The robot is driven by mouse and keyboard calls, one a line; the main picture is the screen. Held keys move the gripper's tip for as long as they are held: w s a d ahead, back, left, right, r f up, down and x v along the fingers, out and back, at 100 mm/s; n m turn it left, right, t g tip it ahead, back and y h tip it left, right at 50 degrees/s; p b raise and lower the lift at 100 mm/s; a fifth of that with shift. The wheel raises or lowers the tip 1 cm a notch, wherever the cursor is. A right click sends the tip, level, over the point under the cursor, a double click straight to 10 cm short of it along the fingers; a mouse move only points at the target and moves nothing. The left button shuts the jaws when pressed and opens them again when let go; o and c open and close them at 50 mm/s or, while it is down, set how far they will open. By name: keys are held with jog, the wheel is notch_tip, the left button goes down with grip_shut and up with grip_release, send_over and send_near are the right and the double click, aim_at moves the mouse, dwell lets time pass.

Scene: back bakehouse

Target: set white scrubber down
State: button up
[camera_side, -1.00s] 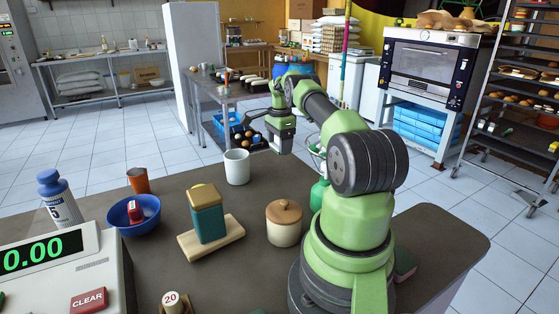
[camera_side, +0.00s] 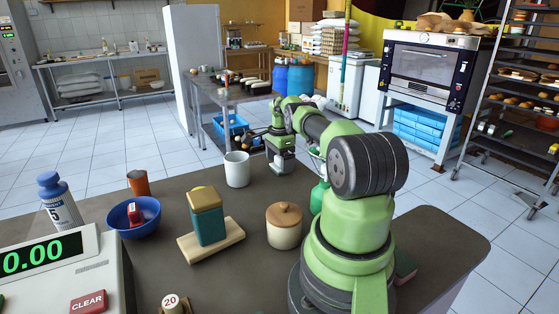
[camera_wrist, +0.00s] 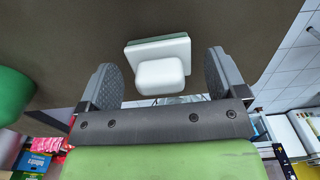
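The white scrubber (camera_wrist: 160,72) shows in the wrist view, a white block with a rounded grip and a greenish layer along its far edge. It appears against the dark worktop (camera_wrist: 60,40), between the two fingers of my gripper (camera_wrist: 163,78). The fingers are wide apart, with a clear gap on each side of the scrubber. In the side view my gripper (camera_side: 281,168) hangs low near the far edge of the worktop, right of the white mug. I cannot make out the scrubber in the side view. Whether it rests on the worktop is hard to tell.
A white mug (camera_side: 237,169) stands left of my gripper. Nearer are a lidded jar (camera_side: 284,226), a teal-and-yellow block (camera_side: 207,216) on a wooden board (camera_side: 230,239), and a blue bowl (camera_side: 119,222). A green object (camera_wrist: 14,98) is at the left in the wrist view.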

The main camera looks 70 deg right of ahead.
notch_tip(320, 180, up, 12)
jog(key=w+a+r+n+t+h, duration=0.1)
jog(key=w+a+r+n, duration=0.35)
jog(key=a+r, duration=0.35)
jog(key=w+a+r+n+t, duration=0.1)
jog(key=w+a+r+n, duration=0.35)
jog(key=a+r, duration=0.3)
jog(key=s+a+r+n+t, duration=0.2)
jog(key=a+r+n, duration=0.15)
jog(key=a, duration=0.55)
jog(key=s+a+r+n+t, duration=0.1)
jog(key=s+a+r+n, duration=0.25)
jog(key=a, duration=0.55)
jog(key=s+a+f+n+t+y, duration=0.1)
jog(key=s+a+f+n, duration=0.1)
jog(key=s+a+n, duration=0.1)
jog(key=s+a+f+n+t+y, duration=0.1)
jog(key=s+a+f+n+y, duration=0.1)
jog(key=s+a, duration=0.4)
jog(key=shift+s+a+f+n, duration=0.2)
jog(key=shift+s+f+n, duration=0.25)
jog(key=shift+s+n, duration=0.6)
